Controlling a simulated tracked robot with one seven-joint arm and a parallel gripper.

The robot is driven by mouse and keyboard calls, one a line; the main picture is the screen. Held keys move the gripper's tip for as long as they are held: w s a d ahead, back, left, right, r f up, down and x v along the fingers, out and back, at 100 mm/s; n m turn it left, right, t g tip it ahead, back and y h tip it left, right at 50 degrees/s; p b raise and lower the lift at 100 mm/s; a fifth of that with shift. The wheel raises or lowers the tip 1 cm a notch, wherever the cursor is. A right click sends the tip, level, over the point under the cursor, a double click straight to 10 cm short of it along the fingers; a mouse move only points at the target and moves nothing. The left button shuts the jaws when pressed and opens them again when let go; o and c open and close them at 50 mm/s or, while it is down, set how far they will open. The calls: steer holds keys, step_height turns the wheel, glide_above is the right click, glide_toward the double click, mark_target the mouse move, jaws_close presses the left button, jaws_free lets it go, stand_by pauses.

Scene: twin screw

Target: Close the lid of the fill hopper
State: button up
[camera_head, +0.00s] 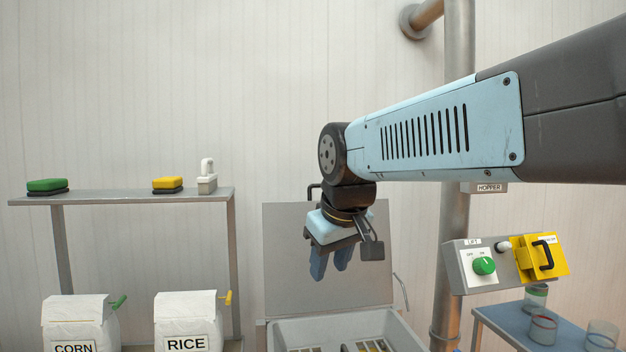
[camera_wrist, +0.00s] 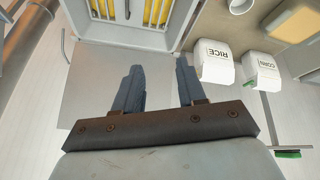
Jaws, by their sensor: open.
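The fill hopper (camera_head: 300,333) stands at the bottom centre of the head view, with yellow showing inside its opening. Its flat grey lid (camera_head: 287,240) stands raised, nearly upright, at the back of the hopper. A dark bent handle (camera_head: 312,190) shows at the lid's top edge. My gripper (camera_head: 329,272) points down in front of the lid, open and empty. In the wrist view my open fingers (camera_wrist: 158,64) overlap the grey lid (camera_wrist: 90,85), and the hopper's rim (camera_wrist: 120,38) is above them. I cannot tell whether my gripper touches the lid.
A control box (camera_head: 475,275) with a green knob and yellow switch is at right. A vertical pipe (camera_head: 455,235) stands right of the lid.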

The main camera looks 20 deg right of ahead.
steer(key=w+d+r+n, duration=0.3)
steer(key=w+r, duration=0.4)
steer(key=w, duration=0.1)
steer(key=w+d+r+n+g, duration=0.1)
steer(key=w+d+r+n, duration=0.25)
steer(key=w+r, duration=0.4)
steer(key=w+d+r+n, duration=0.25)
steer(key=w+r, duration=0.35)
steer(key=w, duration=0.3)
steer(key=w+d+r+n, duration=0.2)
steer(key=w+d+n, duration=0.2)
steer(key=w+d, duration=0.25)
steer(key=x, duration=1.3)
steer(key=shift+a+f, duration=0.1)
steer(key=shift+f, duration=0.2)
jaws_close()
